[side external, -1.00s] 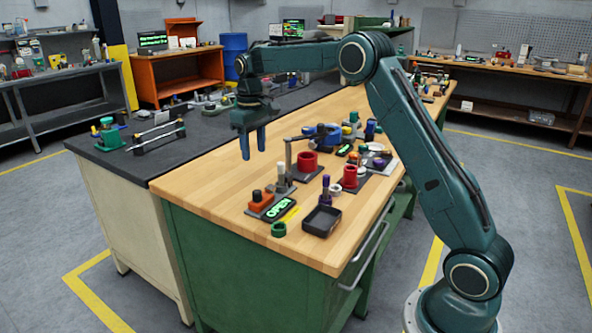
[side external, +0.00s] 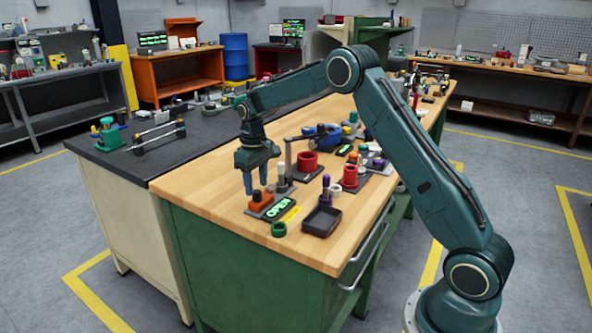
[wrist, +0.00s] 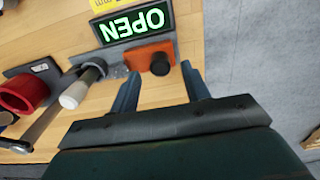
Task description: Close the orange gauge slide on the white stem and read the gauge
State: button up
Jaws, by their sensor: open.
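The orange gauge slide (side external: 259,202) with a dark knob sits on a small grey base on the wooden bench. It also shows in the wrist view (wrist: 142,57). The white stem (side external: 281,169) stands upright beside it, with a gap between them; in the wrist view its white cap (wrist: 73,96) is left of the slide. The gauge display (side external: 279,210) glows green and reads OPEN; it also shows in the wrist view (wrist: 132,25). My gripper (side external: 255,186) is open and empty, pointing down just above the slide. In the wrist view its fingertips (wrist: 160,72) appear either side of the knob; contact is unclear.
A red cup (side external: 307,161) stands behind the stem, near a grey lever post. A black tray (side external: 321,221), a green ring (side external: 278,229) and a purple-topped part (side external: 326,182) lie toward the bench's front right. The wood left of the slide is clear.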

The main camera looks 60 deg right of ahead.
aim_at(257, 191)
jog(key=shift+f, duration=1.65)
jog(key=c, duration=0.8)
